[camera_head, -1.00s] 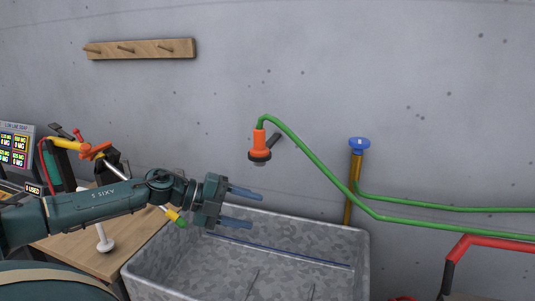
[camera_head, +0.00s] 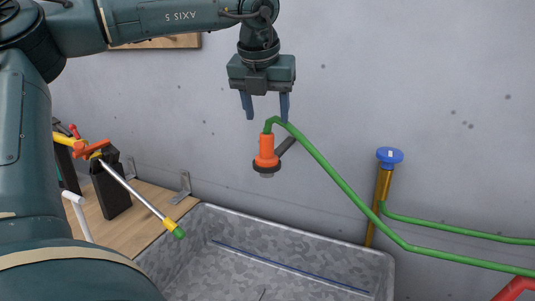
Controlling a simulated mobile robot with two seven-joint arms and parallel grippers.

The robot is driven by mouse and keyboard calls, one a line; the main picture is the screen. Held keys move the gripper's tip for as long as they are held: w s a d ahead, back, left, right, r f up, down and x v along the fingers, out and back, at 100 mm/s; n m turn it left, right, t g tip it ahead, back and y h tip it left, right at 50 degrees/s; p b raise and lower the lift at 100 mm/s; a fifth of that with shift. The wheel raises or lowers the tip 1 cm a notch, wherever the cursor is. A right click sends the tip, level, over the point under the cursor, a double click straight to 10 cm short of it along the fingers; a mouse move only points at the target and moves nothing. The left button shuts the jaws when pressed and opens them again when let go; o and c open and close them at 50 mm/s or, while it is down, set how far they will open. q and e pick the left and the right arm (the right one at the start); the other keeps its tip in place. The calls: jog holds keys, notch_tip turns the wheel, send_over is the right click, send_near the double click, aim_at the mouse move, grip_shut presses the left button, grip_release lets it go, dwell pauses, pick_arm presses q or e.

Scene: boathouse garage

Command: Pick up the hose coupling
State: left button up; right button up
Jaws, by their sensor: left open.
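The hose coupling (camera_head: 266,152) is an orange fitting with a dark collar and a dark lever. It hangs upright on the end of a green hose (camera_head: 344,184), above the back part of a grey metal trough, in the head view. My left gripper (camera_head: 266,110) points down just above the coupling. Its two blue fingers are open, one on each side above the hose bend, and nothing is held between them. I cannot tell whether a finger touches the hose. My right gripper is not in view.
The galvanised trough (camera_head: 300,246) stands below. A brass pipe with a blue knob (camera_head: 389,156) rises behind it on the right. A wooden bench (camera_head: 150,232) on the left carries a black block and a rod with a yellow and green tip. A red pipe (camera_head: 516,289) shows at lower right.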

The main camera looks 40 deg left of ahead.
aim_at(265, 134)
pick_arm(q)
jog(key=x, duration=0.2)
jog(key=shift+w+a+f, duration=0.1)
jog(key=shift+f, duration=0.3)
jog(key=x, duration=0.2)
jog(key=p+x, duration=0.1)
jog(key=x, duration=0.1)
jog(key=shift+s+a+f, duration=0.2)
jog(key=shift+s+f, duration=0.05)
jog(key=shift+s, duration=0.1)
jog(key=shift+w+f, duration=0.2)
jog(key=shift+f, duration=0.2)
jog(key=c, duration=1.1)
